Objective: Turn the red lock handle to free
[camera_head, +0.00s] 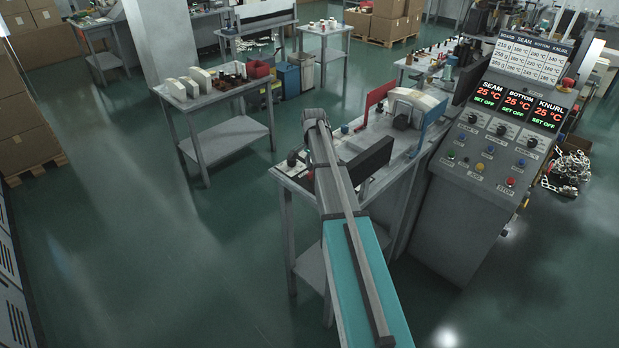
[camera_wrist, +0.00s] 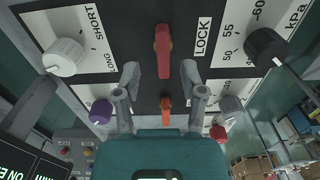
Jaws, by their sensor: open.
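The red lock handle (camera_wrist: 163,50) shows in the wrist view at the top centre, on a dark panel strip beside a LOCK label (camera_wrist: 203,37). It stands upright in the picture, long side vertical. My gripper (camera_wrist: 159,73) is open, with one finger on each side of the handle's lower end in the picture. I see no clear contact, and the depth between them is hard to tell. A smaller orange-red handle (camera_wrist: 166,107) shows lower down, between the fingers. In the head view my arm reaches toward the bench, and I cannot make out the gripper or the lock handle.
Near the red handle are a white knob (camera_wrist: 63,57) by SHORT/LONG, a black knob (camera_wrist: 265,46) by a kPa scale, and a purple knob (camera_wrist: 101,111). In the head view a console (camera_head: 480,170) stands right of the bench (camera_head: 300,180). Open floor lies left.

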